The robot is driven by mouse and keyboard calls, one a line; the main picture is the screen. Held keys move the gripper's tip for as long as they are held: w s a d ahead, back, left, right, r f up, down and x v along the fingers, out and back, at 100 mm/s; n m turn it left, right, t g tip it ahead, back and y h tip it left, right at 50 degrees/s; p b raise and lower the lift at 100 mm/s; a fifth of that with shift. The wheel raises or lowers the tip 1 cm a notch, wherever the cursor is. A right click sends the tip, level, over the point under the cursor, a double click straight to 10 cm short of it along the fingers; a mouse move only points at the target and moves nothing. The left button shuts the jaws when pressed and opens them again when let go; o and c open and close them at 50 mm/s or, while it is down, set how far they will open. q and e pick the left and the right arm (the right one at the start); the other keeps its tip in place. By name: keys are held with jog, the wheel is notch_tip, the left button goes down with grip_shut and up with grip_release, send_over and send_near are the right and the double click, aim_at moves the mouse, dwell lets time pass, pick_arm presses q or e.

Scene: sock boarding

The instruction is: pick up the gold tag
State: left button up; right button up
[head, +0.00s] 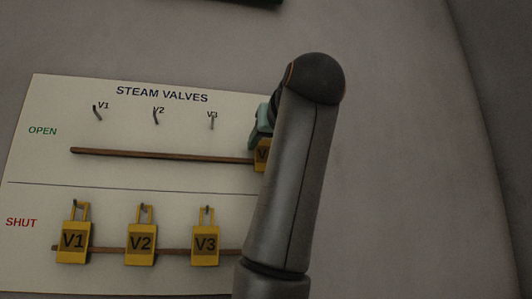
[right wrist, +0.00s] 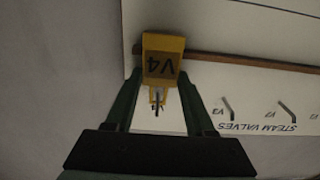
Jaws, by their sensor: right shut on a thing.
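A gold tag marked V4 (right wrist: 162,62) sits between the fingertips of my right gripper (right wrist: 160,80), which is shut on it. Its narrow loop end points back toward the palm, and a small dark hook (right wrist: 157,101) shows at that end. I cannot tell whether the loop is still on the hook. In the head view, my right gripper (head: 262,122) is mostly hidden behind my arm at the right end of the OPEN row, and only an edge of the V4 tag (head: 262,155) shows. My left gripper is not in view.
A white STEAM VALVES board (head: 50,110) has bare hooks V1 (head: 97,112), V2 and V3 above a brown rail (head: 160,153). Gold tags V1 (head: 74,240), V2 (head: 141,243) and V3 (head: 205,244) hang in the SHUT row. My arm covers the board's right side.

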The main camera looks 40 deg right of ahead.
jog(key=c, duration=0.7)
jog(key=shift+s+a+r, duration=0.2)
jog(key=shift+s+r, duration=0.1)
jog(key=shift+r, duration=0.1)
jog(key=s+a+r, duration=0.2)
jog(key=s, duration=0.2)
jog(key=s+a+r, duration=0.2)
jog(key=s, duration=0.1)
jog(key=s+a+r, duration=0.2)
jog(key=s+r, duration=0.1)
jog(key=s, duration=0.1)
jog(key=shift+s+a+r, duration=0.1)
jog(key=shift+s+a, duration=0.1)
jog(key=shift+s, duration=0.15)
